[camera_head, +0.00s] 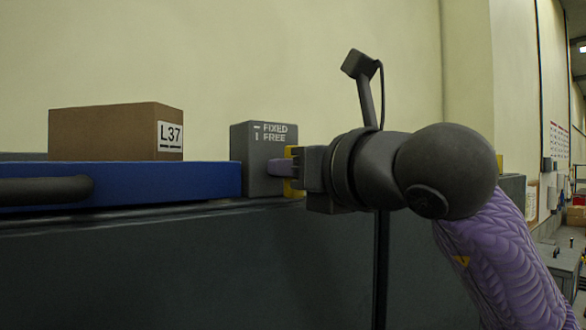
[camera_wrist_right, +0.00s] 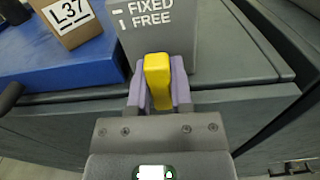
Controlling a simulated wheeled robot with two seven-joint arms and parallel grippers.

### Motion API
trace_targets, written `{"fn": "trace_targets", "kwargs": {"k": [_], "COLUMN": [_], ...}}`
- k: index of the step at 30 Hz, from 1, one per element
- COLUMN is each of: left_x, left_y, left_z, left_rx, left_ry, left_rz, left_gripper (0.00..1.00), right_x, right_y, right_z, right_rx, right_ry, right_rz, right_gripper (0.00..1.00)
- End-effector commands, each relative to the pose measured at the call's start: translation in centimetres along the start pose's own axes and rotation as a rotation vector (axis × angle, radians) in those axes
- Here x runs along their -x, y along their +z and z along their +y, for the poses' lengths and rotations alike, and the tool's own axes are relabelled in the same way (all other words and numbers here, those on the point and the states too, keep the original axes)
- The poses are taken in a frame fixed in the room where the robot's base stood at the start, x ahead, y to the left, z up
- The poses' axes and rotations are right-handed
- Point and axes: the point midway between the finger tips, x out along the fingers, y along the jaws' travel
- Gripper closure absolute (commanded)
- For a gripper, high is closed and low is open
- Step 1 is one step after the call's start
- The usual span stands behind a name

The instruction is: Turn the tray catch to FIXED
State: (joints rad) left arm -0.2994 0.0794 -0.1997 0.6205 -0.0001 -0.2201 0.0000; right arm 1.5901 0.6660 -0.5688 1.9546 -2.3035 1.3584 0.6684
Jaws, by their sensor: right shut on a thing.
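The tray catch is a grey block (camera_head: 262,134) at the right end of the blue tray (camera_head: 205,177). Its face reads FIXED beside a horizontal mark and FREE beside a vertical mark, also legible on the block in the right wrist view (camera_wrist_right: 192,48). A yellow handle (camera_wrist_right: 158,80) sticks out from the block. In the head view the handle (camera_head: 289,190) stands upright, in line with the FREE mark. My right gripper (camera_head: 287,167) is shut on the handle, with a purple finger on each side in the wrist view. My left gripper is not in view.
A brown box (camera_head: 100,133) labelled L37 stands on the tray, left of the block. A dark rounded bar (camera_head: 45,190) lies in front of the tray at far left. The dark grey cabinet (camera_head: 150,270) fills the space below. A pale wall stands behind.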

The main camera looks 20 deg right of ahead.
Motion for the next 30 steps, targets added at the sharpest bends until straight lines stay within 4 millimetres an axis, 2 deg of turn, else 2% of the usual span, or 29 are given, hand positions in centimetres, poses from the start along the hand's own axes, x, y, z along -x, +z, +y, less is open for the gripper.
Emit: {"fn": "trace_targets", "kwargs": {"k": [8,30], "left_x": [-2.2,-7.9], "left_y": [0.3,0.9], "left_z": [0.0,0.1], "left_rx": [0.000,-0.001], "left_ry": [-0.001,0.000], "left_rz": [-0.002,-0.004], "left_gripper": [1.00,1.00], "right_x": [0.1,0.1], "right_y": [-0.3,-0.3], "right_z": [-0.1,-0.4], "right_rx": [-0.155,-0.853], "right_ry": [0.000,0.002], "right_rz": [-0.006,-0.006], "right_gripper": [1.00,1.00]}}
